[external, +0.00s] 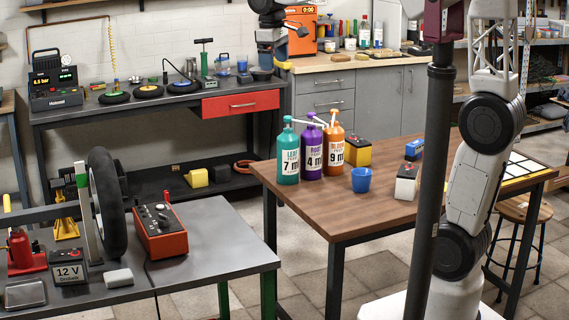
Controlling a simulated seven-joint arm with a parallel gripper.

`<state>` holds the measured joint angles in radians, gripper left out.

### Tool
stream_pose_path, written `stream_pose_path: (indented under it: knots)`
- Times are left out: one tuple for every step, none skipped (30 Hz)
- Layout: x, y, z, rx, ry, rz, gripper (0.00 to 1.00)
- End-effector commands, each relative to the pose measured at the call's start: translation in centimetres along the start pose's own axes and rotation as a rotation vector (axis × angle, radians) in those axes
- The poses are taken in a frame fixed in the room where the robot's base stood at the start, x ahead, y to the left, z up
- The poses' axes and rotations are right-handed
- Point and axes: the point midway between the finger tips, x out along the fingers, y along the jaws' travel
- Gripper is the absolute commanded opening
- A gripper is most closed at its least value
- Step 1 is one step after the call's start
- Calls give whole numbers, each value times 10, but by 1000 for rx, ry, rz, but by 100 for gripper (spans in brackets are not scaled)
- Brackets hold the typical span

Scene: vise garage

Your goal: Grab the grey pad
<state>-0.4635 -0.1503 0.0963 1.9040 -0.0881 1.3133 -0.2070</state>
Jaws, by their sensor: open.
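A darker grey flat block with a shiny top (25,294) lies further left on the same bench; I cannot tell for certain which of the two is the grey pad. My gripper (273,66) hangs at the top middle, high up and far from both. It is open, small in this view, and nothing shows between its fingers.
Beside the light pad stand a 12 V box (68,280), a red-orange charger (160,232) and an upright tyre (106,195). The bench's right end (225,250) is clear. A wooden table (300,195) holds bottles and a blue cup (361,180).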

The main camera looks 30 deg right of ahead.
Motion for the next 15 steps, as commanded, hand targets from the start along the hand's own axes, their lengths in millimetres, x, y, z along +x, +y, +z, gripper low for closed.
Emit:
stream_pose_path:
  knots:
    - [-2,-9,-17,-30,-9,2,88]
    - [-2,-14,-26,-47,-16,3,88]
    - [-4,-20,-37,-70,-22,4,88]
    - [-4,-26,-46,-87,-28,5,88]
    - [-5,-31,-54,-103,-33,7,88]
    - [-6,-38,-66,-125,-41,8,88]
    - [-6,-44,-74,-142,-46,9,88]
    - [-7,-50,-82,-158,-51,10,88]
    - [-7,-59,-94,-182,-58,12,88]
    - [-8,-65,-102,-198,-64,14,88]
    - [-7,-71,-110,-214,-70,15,88]
    - [-8,-81,-121,-236,-77,17,88]
    - [-7,-87,-129,-253,-82,19,88]
    - [-7,-95,-137,-270,-88,21,88]
    - [-7,-104,-147,-292,-96,23,88]
